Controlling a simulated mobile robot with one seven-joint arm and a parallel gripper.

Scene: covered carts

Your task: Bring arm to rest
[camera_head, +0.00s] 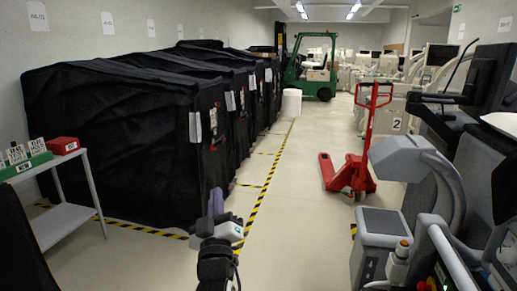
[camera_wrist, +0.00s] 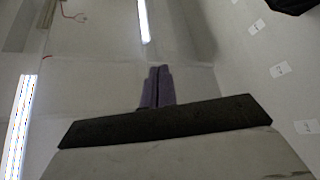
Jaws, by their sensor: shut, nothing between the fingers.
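My gripper (camera_head: 216,203) stands upright at the lower middle of the head view, with its purple fingers pointing up. It is in front of the lower right part of the nearest black covered cart (camera_head: 120,140); I cannot tell the gap between them. In the wrist view the two purple fingers of my gripper (camera_wrist: 157,87) are together with nothing between them. Behind them that view shows the ceiling, a bright light strip (camera_wrist: 143,20) and a wall with paper labels (camera_wrist: 280,69).
A shelf cart (camera_head: 62,222) with a green bin (camera_head: 25,167) and a red box (camera_head: 63,145) is at left. A red pallet jack (camera_head: 350,172) and grey machines (camera_head: 410,165) stand at right. A green forklift (camera_head: 313,70) is at the back. The middle aisle floor is clear.

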